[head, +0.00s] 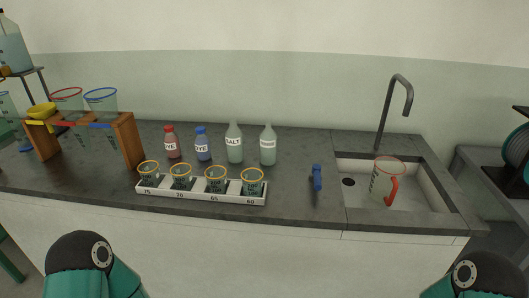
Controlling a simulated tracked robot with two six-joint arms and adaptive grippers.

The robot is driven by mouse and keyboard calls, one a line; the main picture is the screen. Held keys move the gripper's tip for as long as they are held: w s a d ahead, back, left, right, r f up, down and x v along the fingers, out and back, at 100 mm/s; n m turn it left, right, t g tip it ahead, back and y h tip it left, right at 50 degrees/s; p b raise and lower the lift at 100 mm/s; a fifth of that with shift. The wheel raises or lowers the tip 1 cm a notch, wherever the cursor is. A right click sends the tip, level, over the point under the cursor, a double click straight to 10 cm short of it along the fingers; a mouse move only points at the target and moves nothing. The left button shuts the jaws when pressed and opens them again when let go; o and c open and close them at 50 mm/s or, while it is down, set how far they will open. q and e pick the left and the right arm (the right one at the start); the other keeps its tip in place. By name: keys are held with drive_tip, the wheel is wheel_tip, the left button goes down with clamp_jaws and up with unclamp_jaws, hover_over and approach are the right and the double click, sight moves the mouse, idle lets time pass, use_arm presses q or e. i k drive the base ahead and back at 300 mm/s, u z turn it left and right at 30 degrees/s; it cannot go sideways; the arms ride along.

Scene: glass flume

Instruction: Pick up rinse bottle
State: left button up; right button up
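Two pale grey-green bottles stand upright side by side on the dark counter. The left one is the salt bottle (235,144), with a label reading SALT. The right one (268,145) has a white label too small for me to read surely; it may be the rinse bottle. It stands free behind the right end of the white cup rack, with nothing touching it. Only teal and dark parts of my two arms show at the bottom left and bottom right corners. Neither gripper is in view.
A white rack (201,195) with several yellow-rimmed cups stands in front. Red (171,143) and blue (202,145) dye bottles stand left. A wooden stand (129,140) holds funnels.

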sight(269, 138)
drive_tip(key=k, duration=1.1)
drive_tip(key=z, duration=0.55)
drive_tip(key=i, duration=1.75)
drive_tip(key=u, duration=0.5)
